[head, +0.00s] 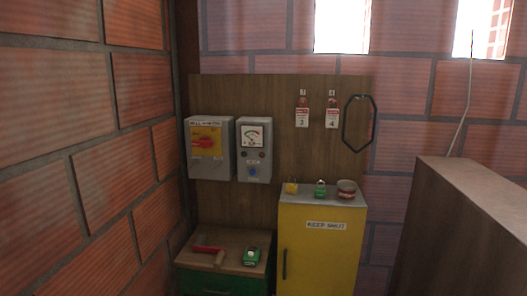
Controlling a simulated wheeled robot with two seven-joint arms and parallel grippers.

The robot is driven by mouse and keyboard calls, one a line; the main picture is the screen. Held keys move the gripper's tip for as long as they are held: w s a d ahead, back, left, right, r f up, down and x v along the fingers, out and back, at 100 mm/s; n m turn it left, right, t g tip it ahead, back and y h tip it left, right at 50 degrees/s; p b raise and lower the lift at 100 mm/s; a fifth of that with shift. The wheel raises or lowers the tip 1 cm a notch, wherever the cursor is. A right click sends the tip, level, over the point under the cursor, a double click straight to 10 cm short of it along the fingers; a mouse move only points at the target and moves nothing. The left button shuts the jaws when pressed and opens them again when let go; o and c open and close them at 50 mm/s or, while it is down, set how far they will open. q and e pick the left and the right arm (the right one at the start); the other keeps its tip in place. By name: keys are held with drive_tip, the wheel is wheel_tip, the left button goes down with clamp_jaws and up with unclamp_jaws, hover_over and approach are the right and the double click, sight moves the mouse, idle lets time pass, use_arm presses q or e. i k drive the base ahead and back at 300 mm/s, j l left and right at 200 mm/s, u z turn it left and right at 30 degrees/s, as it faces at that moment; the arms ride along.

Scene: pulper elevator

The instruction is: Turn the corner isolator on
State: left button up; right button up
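The isolator (209,165) is a grey box on the wooden back board in the corner, left of centre in the head view. Its front has a yellow plate with a red handle (203,142), which looks roughly horizontal. The label above the handle is too small to read surely. Neither of my grippers shows in the head view.
A grey meter box (254,165) hangs close right of the isolator. Below stands a low wooden-topped cabinet (228,241) with a red tool (208,250) and a green item (251,257). A yellow cabinet (318,262) bears padlocks. A brown block (470,215) stands right.

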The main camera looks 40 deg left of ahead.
sight(205, 143)
drive_tip(key=j+u, duration=0.15)
drive_tip(key=u, duration=0.25)
drive_tip(key=j+u, duration=0.1)
drive_tip(key=u, duration=0.3)
drive_tip(key=j+u, duration=0.15)
drive_tip(key=u, duration=0.2)
drive_tip(key=i+j+u, duration=0.1)
drive_tip(key=u, duration=0.3)
drive_tip(key=l+u, duration=0.1)
drive_tip(key=l, duration=0.25)
drive_tip(key=k+l+u, duration=0.15)
drive_tip(key=l, duration=0.2)
drive_tip(key=k+l+u, duration=0.1)
drive_tip(key=l, duration=0.3)
drive_tip(key=k+l+u, duration=0.15)
drive_tip(key=l, duration=0.15)
drive_tip(key=i+l, duration=0.05)
